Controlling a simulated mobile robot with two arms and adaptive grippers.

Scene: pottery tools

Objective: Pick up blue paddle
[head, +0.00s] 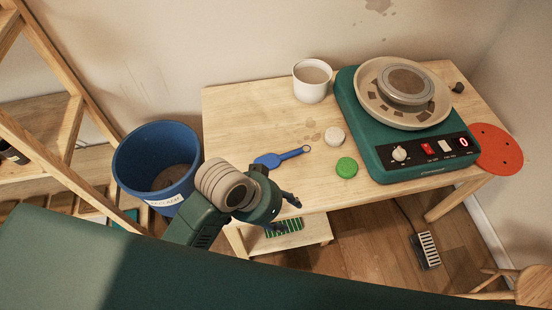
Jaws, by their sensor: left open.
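The blue paddle (284,156) lies flat on the wooden table (240,110), near its front edge. Its broad end points left and its thin end, with a small ring, points right. My left gripper (288,213) is open and empty, in front of the table edge and nearer to me than the paddle. It is apart from the paddle in the picture. My own wrist hides part of the table's front edge. My right gripper does not show.
A green disc (347,167) and a white round piece (334,135) lie right of the paddle. A white cup (312,82) stands behind. A green pottery wheel (375,142) fills the right side, beside a red disc (499,150). A blue bucket (129,158) stands left of the table.

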